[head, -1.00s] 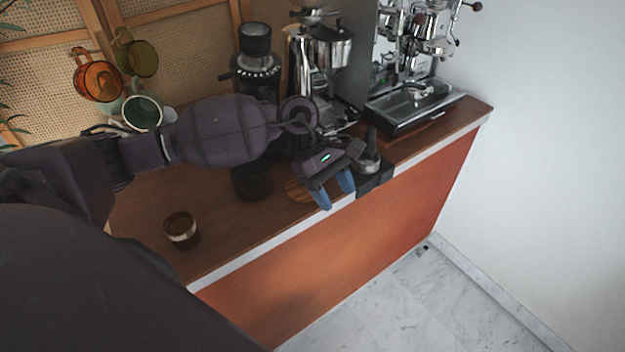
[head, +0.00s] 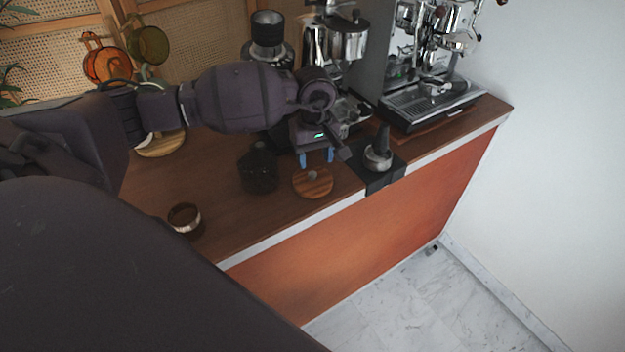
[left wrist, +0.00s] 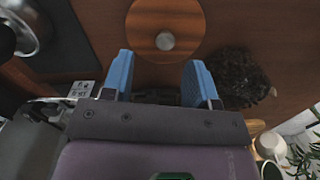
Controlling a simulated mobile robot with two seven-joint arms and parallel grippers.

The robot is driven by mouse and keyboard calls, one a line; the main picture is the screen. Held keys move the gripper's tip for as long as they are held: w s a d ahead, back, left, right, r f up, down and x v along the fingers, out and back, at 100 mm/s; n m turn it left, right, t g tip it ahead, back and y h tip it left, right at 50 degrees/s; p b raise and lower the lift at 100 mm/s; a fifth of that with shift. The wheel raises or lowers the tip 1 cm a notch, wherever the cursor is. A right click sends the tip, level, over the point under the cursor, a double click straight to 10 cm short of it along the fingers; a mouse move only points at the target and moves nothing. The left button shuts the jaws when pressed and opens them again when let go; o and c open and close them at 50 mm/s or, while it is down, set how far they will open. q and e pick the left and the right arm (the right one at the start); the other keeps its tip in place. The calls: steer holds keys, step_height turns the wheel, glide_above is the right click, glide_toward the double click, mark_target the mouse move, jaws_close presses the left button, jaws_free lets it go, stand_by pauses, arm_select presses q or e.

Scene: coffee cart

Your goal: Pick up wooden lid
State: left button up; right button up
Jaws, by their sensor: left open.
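The wooden lid (head: 313,184) is a round striped wood disc with a small metal knob, lying flat near the counter's front edge. In the left wrist view the lid (left wrist: 150,22) lies just beyond my fingertips, its knob roughly centred between them. My left gripper (head: 317,157) is open and empty, with its blue fingers on the counter-back side of the lid. In the left wrist view the gripper (left wrist: 160,72) shows both blue fingers spread apart. My right gripper is not in view.
A small brown cup (head: 185,219) is at front left. The grinders and espresso machine (head: 430,100) stand behind.

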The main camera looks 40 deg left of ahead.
mark_target(312, 173)
arm_select(q)
steer(key=f, duration=0.3)
steer(key=shift+s+f, duration=0.3)
steer(key=shift+s, duration=0.05)
steer(key=shift+f, duration=0.55)
steer(key=shift+r, duration=0.1)
jaws_close()
